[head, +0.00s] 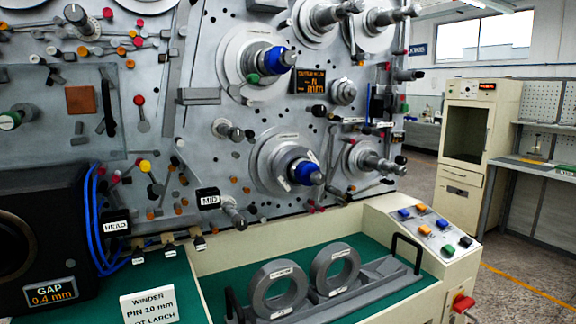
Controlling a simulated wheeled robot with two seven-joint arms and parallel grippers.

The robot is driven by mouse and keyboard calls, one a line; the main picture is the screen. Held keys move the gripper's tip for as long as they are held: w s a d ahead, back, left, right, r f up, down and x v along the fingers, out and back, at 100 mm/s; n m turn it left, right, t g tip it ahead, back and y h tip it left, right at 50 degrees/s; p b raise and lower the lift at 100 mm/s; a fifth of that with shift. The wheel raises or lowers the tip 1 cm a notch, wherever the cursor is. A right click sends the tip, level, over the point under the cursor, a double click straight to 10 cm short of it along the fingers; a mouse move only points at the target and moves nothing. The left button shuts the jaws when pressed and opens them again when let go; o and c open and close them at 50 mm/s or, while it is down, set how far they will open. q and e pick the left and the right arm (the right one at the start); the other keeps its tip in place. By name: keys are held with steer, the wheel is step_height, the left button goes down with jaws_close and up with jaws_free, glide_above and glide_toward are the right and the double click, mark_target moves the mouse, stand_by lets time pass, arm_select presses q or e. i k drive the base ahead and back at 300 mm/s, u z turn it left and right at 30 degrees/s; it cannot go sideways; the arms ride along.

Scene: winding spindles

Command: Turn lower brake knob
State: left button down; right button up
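A green-capped knob (11,120) sits lower, at the left edge. No readable label marks either one as a brake knob, so I cannot tell which knob is the lower brake knob. Two spindles with blue tips stick out of the panel, an upper one (278,60) and a lower one (307,173). Neither of my grippers is in view.
A black box with a GAP 0.4 mm display (50,294) stands at lower left. Two grey rings (278,287) stand on a grey holder over the green surface. A button console (432,228) is at right, with a red knob (463,302) below it.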

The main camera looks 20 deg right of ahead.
mark_target(318, 178)
steer(key=z, duration=1.25)
steer(key=k, duration=0.8)
steer(key=u, duration=1.35)
